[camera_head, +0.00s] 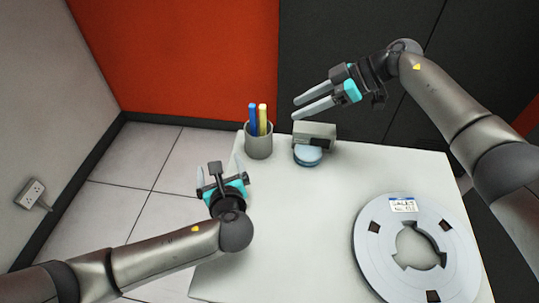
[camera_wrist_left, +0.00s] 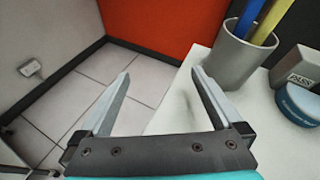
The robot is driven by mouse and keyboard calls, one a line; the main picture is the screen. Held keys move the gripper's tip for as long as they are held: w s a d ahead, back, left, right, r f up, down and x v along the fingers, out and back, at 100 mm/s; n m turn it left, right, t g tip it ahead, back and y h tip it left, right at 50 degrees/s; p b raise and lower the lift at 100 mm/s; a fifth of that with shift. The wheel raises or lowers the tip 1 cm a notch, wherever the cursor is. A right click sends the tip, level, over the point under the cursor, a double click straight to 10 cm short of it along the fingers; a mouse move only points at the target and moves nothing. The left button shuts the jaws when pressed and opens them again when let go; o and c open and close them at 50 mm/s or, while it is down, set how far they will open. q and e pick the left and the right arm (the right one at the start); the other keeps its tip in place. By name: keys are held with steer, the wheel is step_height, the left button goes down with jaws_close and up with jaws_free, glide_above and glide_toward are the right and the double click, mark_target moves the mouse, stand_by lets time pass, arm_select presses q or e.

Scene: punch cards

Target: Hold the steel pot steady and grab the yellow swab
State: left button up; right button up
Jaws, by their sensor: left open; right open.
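The steel pot (camera_head: 258,145) is a grey cup standing upright near the back left of the white table. It holds the yellow swab (camera_head: 263,119) and a blue stick (camera_head: 253,118) side by side, both poking out of its top. In the left wrist view the pot (camera_wrist_left: 236,62) is at the upper right, with the yellow swab (camera_wrist_left: 267,24) leaning in it. My left gripper (camera_head: 218,163) is open and empty, in front of the pot and to its left, apart from it. My right gripper (camera_head: 294,108) is open and empty, raised to the right of the swab, not touching it.
A large grey reel (camera_head: 371,250) lies at the right of the white table (camera_head: 290,230). The table's middle is clear. A red and black wall stands behind.

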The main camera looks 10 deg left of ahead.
arm_select(q)
steer(key=m, duration=0.2)
glide_toward(263, 129)
step_height(263, 129, down, 2)
steer(key=s, duration=0.1)
steer(key=x, duration=1.5)
steer(key=shift+w+a, duration=0.2)
